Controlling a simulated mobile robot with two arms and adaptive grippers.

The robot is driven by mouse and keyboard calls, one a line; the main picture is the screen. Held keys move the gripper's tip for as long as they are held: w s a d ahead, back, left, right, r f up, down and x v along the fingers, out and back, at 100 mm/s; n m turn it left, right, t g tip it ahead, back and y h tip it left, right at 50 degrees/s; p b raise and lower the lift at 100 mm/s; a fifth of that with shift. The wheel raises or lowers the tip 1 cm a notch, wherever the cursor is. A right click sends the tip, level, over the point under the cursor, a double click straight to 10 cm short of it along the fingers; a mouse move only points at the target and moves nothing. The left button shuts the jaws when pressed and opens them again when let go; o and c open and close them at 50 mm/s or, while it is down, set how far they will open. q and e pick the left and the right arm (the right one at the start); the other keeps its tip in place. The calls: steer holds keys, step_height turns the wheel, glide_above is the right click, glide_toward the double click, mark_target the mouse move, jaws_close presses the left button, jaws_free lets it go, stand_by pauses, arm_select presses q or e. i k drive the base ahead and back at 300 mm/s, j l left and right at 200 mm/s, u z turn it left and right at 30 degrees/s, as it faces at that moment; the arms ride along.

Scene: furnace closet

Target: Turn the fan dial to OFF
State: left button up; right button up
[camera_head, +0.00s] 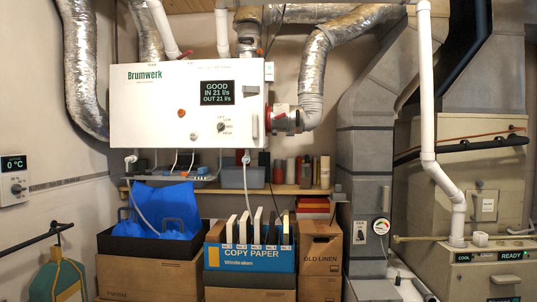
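The white Brumwerk ventilation unit (160,105) hangs on the back wall, left of the picture's middle. Its screen (217,93) reads GOOD, IN 21 l/s, OUT 21 l/s. A small dark dial (221,127) sits low on its front, with tiny labels around it, apparently including LOW and HIGH. The dial is too small to tell which label it points at. An orange-red knob (181,113) and a small pale round part (193,136) are to its left. Neither of my grippers is in view.
A shelf (285,190) with cans runs below the unit. Boxes, including a blue COPY PAPER box (250,258), stand beneath. A wall thermostat (14,180) reading 0 °C is at left. A furnace (490,280) with a READY display stands at right. Silver ducts (314,75) flank the unit.

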mark_target(220, 126)
steer(key=i+l+u, duration=0.2)
steer(key=i, duration=0.15)
steer(key=i+u, duration=0.2)
steer(key=i, duration=0.2)
steer(key=i+l+u, duration=0.15)
steer(key=i+l, duration=0.3)
steer(key=i+l+u, duration=0.2)
steer(key=i+l, duration=0.2)
steer(key=i+l+u, duration=0.15)
steer(key=i+l, duration=0.25)
steer(key=l, duration=0.2)
